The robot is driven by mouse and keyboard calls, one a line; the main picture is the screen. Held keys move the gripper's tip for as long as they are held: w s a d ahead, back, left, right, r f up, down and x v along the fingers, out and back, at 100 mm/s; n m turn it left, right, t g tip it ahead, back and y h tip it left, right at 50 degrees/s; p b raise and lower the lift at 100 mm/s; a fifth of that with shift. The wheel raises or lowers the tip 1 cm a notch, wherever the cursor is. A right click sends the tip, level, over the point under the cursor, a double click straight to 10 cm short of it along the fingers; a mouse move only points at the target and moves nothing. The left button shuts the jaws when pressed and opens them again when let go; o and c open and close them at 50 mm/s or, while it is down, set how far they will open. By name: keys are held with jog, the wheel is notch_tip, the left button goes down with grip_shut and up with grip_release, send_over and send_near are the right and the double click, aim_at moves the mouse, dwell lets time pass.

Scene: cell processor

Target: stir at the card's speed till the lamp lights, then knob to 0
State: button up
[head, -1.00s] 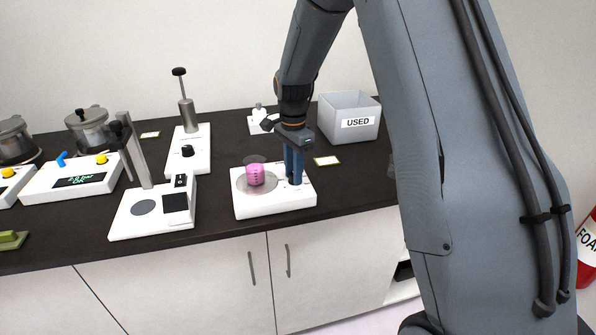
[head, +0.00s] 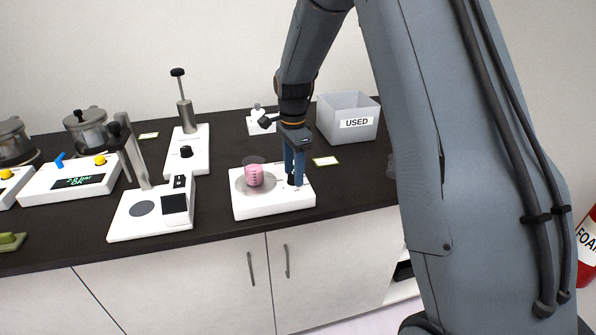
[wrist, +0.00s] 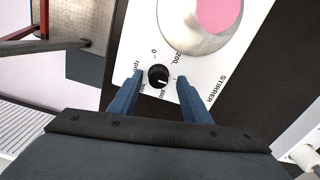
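The white stirrer (head: 275,207) stands on the dark counter, with a beaker of pink liquid (head: 254,176) on its round plate. In the wrist view the pink liquid (wrist: 217,12) shows at the top. The stirrer's black knob (wrist: 158,76) has a white mark toward the lower right; the exact setting is hard to read. My gripper (wrist: 159,76) is open, one finger on each side of the knob with gaps between. In the head view my gripper (head: 294,180) points down over the stirrer's right part. A small card (head: 325,161) lies behind right, its text unreadable. I cannot make out a lit lamp.
A grey bin marked USED (head: 348,122) stands at the back right. Left of the stirrer are a white device with a post (head: 150,210), another with a tall handle (head: 187,150) and a unit with a green display (head: 72,181). Another card (head: 149,135) lies behind.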

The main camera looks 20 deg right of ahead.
aim_at(293, 174)
jog(key=shift+s+a, duration=0.1)
jog(key=shift+a, duration=0.05)
jog(key=shift+r+b, duration=1.15)
jog(key=shift+r, duration=2.7)
jog(key=s+f+n, duration=0.3)
jog(key=s+n, duration=0.5)
jog(key=s, duration=0.4)
jog(key=s+d+f+n+t, duration=0.1)
jog(key=s+f+n, duration=0.3)
jog(key=s, duration=0.9)
jog(key=n, duration=0.3)
jog(key=shift+s+d+n, duration=0.25)
jog(key=shift+s+n, duration=0.05)
jog(key=shift+n, duration=0.1)
